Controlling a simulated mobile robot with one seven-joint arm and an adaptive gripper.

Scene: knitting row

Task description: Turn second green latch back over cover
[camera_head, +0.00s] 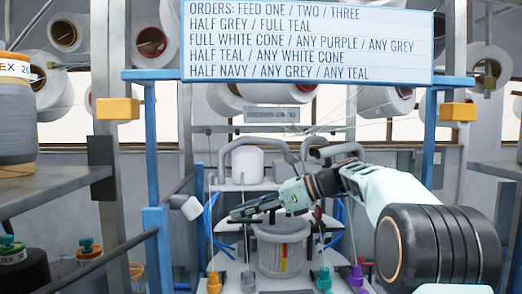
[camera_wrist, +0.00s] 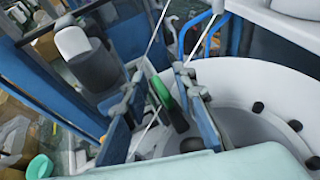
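The green latch (camera_wrist: 161,92) shows in the wrist view as a short green lever with a dark lower part, at the left edge of a pale round rim (camera_wrist: 235,72), which may be the cover. My gripper (camera_wrist: 159,76) is open, one finger on each side of the latch in the picture. I cannot tell whether either finger touches it. In the head view my gripper (camera_head: 240,213) reaches left over the top of the grey ribbed cylinder (camera_head: 283,252). The latch is hidden or too small there, so which latch it is cannot be told.
Several dark knobs (camera_wrist: 258,107) sit around the pale rim. Thin yarns run down close to my gripper. Blue posts (camera_head: 155,180) flank the machine, and coloured cones (camera_head: 323,280) stand at its front. An orders board (camera_head: 306,42) hangs above.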

